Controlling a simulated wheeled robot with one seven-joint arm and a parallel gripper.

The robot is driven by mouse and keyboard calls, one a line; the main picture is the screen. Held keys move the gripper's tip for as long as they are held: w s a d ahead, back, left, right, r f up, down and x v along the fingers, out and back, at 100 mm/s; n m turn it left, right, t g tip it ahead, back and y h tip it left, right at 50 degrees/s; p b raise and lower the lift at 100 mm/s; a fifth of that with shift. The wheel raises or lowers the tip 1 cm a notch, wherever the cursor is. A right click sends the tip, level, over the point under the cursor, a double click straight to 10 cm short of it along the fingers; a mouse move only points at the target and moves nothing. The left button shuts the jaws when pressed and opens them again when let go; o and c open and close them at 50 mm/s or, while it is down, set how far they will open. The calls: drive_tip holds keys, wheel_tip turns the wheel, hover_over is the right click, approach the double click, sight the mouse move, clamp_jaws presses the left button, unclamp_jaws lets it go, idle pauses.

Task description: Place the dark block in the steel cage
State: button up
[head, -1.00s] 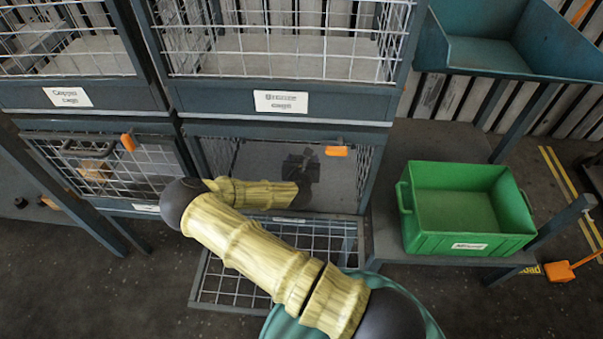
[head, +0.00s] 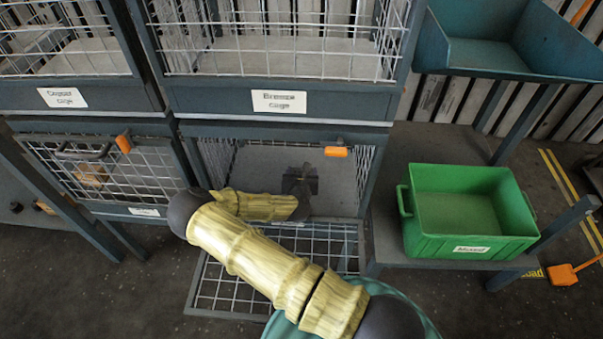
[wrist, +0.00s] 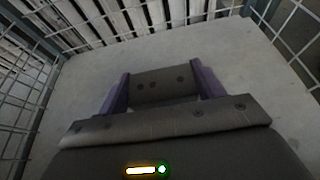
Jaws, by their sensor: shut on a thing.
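The dark block (wrist: 165,85) shows in the wrist view between the two purple fingers of my gripper (wrist: 163,90), which is shut on it. In the head view my gripper (head: 300,180) is a dark shape inside the lower middle cage (head: 255,165), above its pale floor. I cannot make out the block apart from the gripper there. This cage's mesh door (head: 235,285) hangs open and low at the front. Its own label is mostly behind my arm, so I cannot read whether it is the steel cage. I cannot tell if the block touches the floor.
Mesh walls (wrist: 295,30) surround the gripper in the wrist view. The lower left cage (head: 100,170) is closed and holds a tan object. Above are cages labelled Copper and Bronze (head: 280,101). A green bin marked Mixed (head: 470,215) stands on a low shelf at right.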

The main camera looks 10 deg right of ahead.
drive_tip(key=shift+f+b, duration=0.4)
drive_tip(key=shift+f, duration=0.2)
drive_tip(key=o, duration=1.1)
drive_tip(key=shift+s+f, duration=0.15)
drive_tip(key=shift+f, duration=0.05)
drive_tip(key=shift+r+p, duration=0.5)
drive_tip(key=shift+r, duration=0.15)
drive_tip(key=p+v, duration=0.2)
drive_tip(key=v, duration=0.5)
drive_tip(key=shift+s+r, duration=0.1)
drive_tip(key=shift+r, duration=0.15)
